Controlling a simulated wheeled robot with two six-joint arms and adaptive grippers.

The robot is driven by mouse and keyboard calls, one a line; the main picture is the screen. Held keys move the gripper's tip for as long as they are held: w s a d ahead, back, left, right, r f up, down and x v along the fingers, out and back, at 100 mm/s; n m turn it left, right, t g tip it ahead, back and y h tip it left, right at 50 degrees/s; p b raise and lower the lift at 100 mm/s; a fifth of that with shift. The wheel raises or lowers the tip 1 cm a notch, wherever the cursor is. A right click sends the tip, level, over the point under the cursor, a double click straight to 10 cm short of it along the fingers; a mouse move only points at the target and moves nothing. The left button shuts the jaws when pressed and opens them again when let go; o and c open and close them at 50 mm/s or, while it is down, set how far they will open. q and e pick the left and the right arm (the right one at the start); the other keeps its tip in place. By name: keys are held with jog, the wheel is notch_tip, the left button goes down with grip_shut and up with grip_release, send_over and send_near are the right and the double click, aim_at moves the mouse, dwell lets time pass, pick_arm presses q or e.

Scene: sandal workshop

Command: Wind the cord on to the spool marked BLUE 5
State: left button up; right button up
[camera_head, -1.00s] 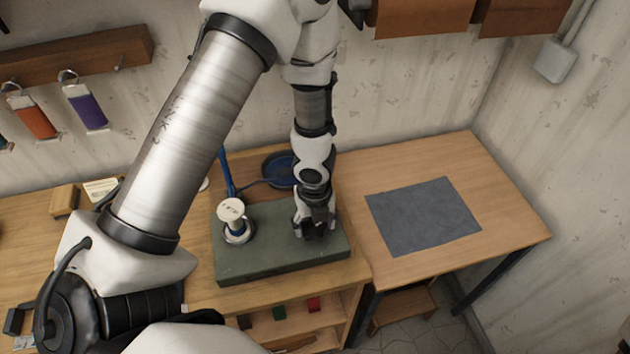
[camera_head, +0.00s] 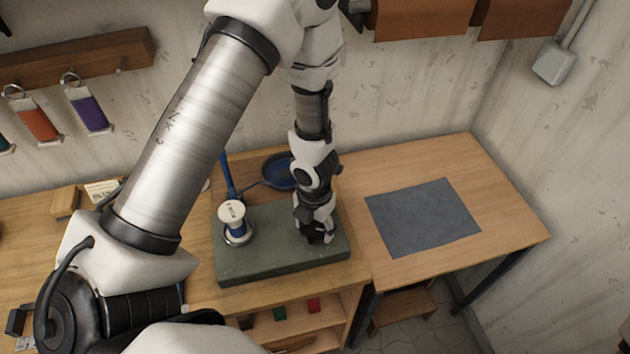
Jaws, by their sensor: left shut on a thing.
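The white spool (camera_head: 232,211) stands upright at the left of a dark green base (camera_head: 275,262), with a marking on its top too small to read. A blue band shows around its middle. A blue upright post (camera_head: 228,178) stands behind it. Blue cord runs to a round dark blue dish (camera_head: 276,172), partly hidden by my arm. My left gripper (camera_head: 316,238) points down over the right part of the base, right of the spool and apart from it. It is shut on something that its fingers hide. My right gripper is not in view.
A grey mat (camera_head: 424,218) lies on the clear right-hand table. Orange and purple tags (camera_head: 88,112) hang from a wall rack at the left. A shelf below the bench holds small coloured blocks (camera_head: 279,313). My left arm hides part of the bench.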

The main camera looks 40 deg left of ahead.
pick_arm(q)
jog(key=shift+m, duration=0.5)
jog(key=o, duration=1.2)
jog(key=shift+c, duration=0.2)
